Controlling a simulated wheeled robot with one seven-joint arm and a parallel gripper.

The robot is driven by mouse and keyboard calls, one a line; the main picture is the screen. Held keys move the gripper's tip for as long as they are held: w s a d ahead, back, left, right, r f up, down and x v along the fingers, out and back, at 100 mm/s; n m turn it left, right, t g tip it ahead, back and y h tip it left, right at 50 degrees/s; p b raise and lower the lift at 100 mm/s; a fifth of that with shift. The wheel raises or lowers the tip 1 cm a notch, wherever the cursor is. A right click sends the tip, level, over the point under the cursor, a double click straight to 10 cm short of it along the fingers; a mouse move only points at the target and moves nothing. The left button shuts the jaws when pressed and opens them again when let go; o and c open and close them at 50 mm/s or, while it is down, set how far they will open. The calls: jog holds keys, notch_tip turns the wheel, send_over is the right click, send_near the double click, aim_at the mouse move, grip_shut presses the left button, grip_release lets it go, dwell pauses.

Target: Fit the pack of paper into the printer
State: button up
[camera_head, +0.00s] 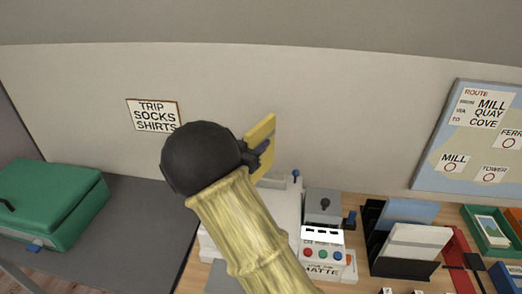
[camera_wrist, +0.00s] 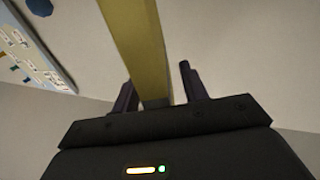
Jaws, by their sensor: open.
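My gripper (camera_head: 258,152) is raised in front of the wall, above the desk, with its jaws open. In the wrist view, a flat yellow piece (camera_wrist: 142,40) stands between the two dark fingers, and it also shows at the gripper in the head view (camera_head: 262,132). I cannot tell whether it touches them. A white machine, apparently the printer (camera_head: 287,205), stands on the desk, partly hidden behind my arm. I cannot clearly identify the pack of paper.
A black rack with white and blue sheets (camera_head: 402,268) stands right of the printer. Further right are a green tray (camera_head: 476,240) and a red item (camera_head: 455,250). A green case (camera_head: 50,200) lies on a grey surface at left. A route board (camera_head: 470,140) hangs at right.

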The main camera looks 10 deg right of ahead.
jog(key=shift+w+d, duration=0.25)
jog(key=shift+w, duration=0.05)
grip_shut()
dwell(0.3)
